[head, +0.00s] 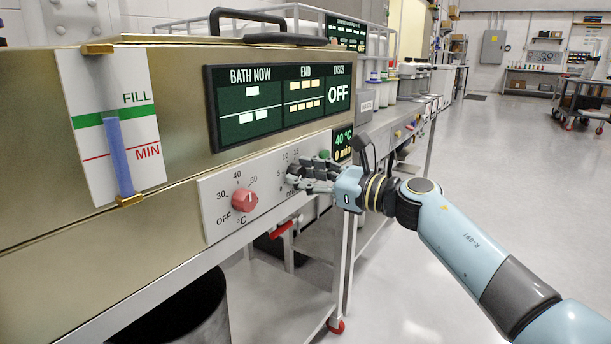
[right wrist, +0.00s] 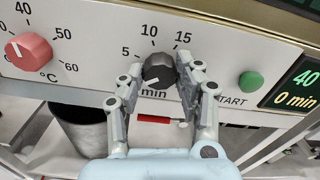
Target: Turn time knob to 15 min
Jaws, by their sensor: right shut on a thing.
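The time knob (right wrist: 158,71) is a dark round knob on the light control panel, with 5, 10 and 15 marked around its top and "min" below. My right gripper (right wrist: 159,80) is shut on it, one finger on each side. In the head view my right gripper (head: 299,180) reaches the panel from the right and mostly hides the knob. A light pointer mark on the knob faces lower left. The small display (right wrist: 296,88) reads 40 and 0 min. My left gripper is not in view.
The red temperature knob (head: 244,199) sits left on the same panel. The green START button (right wrist: 251,84) is just right of my right gripper. A large display (head: 280,98) is above. A dark bin (head: 190,312) stands below; open floor lies right.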

